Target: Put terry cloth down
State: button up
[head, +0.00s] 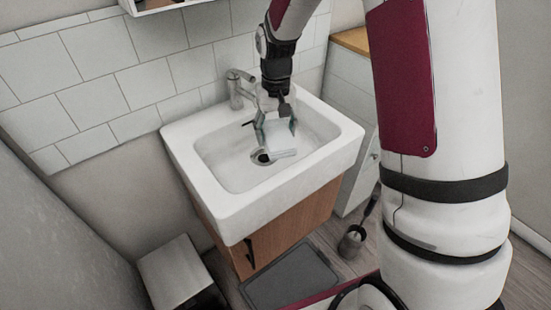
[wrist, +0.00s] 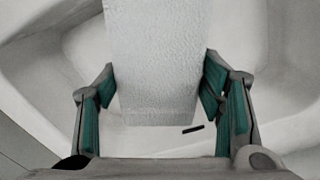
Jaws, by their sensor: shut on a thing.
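The terry cloth (wrist: 155,60) is a pale, textured, folded-looking slab. In the wrist view it runs from the top edge down between the fingers of my gripper (wrist: 160,85). My gripper, with green-lined fingers, is shut on it. In the head view my gripper (head: 276,124) points down over the white sink basin (head: 222,152), and the cloth (head: 279,139) hangs at its fingers, pale against the basin. I cannot tell whether the cloth touches the basin.
A metal faucet (head: 236,92) stands at the sink's back edge, close to my gripper. The drain (head: 262,157) lies in the basin floor. A wooden cabinet (head: 290,222) is under the sink. A bin (head: 176,272), a grey mat (head: 288,277) and a toilet brush (head: 352,241) are on the floor.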

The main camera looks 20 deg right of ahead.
aim_at(276, 166)
notch_tip(276, 166, down, 10)
jog(key=shift+f+b, duration=0.1)
jog(key=shift+b, duration=0.35)
jog(key=o, duration=1.2)
jog(key=shift+f, duration=0.1)
notch_tip(276, 166, up, 12)
jog(key=shift+r+p, duration=0.25)
jog(key=shift+p, duration=0.4)
